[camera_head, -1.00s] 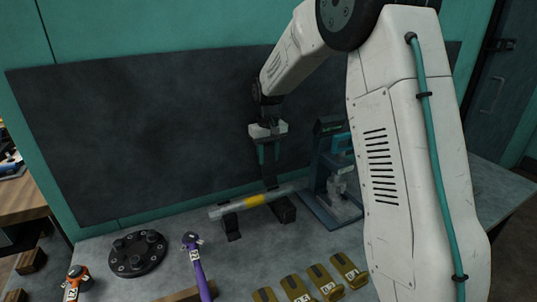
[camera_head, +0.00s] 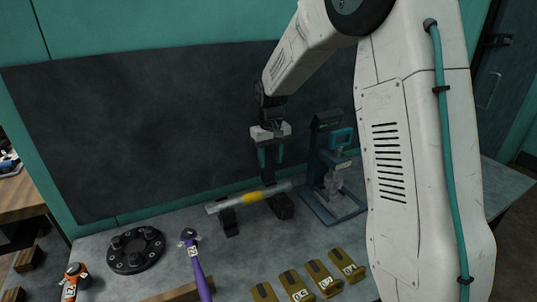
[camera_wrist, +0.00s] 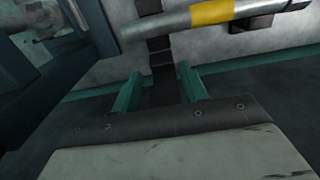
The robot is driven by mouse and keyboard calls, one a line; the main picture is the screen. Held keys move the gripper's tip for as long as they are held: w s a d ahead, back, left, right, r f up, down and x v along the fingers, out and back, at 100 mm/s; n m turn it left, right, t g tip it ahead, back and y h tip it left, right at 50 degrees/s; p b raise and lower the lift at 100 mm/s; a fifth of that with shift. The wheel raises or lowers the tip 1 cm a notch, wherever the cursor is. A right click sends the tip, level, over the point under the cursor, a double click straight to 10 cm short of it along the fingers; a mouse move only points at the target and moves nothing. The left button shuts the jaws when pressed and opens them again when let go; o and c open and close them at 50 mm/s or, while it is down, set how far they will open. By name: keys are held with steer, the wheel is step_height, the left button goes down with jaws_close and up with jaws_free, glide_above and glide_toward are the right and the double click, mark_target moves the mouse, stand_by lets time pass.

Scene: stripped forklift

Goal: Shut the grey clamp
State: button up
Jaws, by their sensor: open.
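A grey metal tube with a yellow band (camera_head: 249,198) lies across two dark supports on the bench. A dark clamp arm (camera_head: 268,178) stands raised at the tube's right part, so the clamp looks open. In the wrist view the clamp arm (camera_wrist: 162,62) runs up to the tube (camera_wrist: 165,23). My gripper (camera_head: 270,163) points down above the tube, its teal fingers apart. In the wrist view my gripper (camera_wrist: 160,80) has one finger on each side of the clamp arm. I cannot tell whether either finger touches it.
A blue-grey press-like device (camera_head: 332,165) stands close right of the clamp. A black flanged disc (camera_head: 136,249), a purple-handled tool (camera_head: 196,268) and an orange tool (camera_head: 74,282) lie left. Several brass-coloured pieces (camera_head: 324,278) lie in front. A dark panel (camera_head: 140,140) stands behind.

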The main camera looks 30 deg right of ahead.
steer(key=shift+s+f, duration=0.15)
steer(key=shift+s, duration=0.85)
steer(key=shift+s+f, duration=0.15)
steer(key=shift+s, duration=0.8)
steer(key=o, duration=0.6)
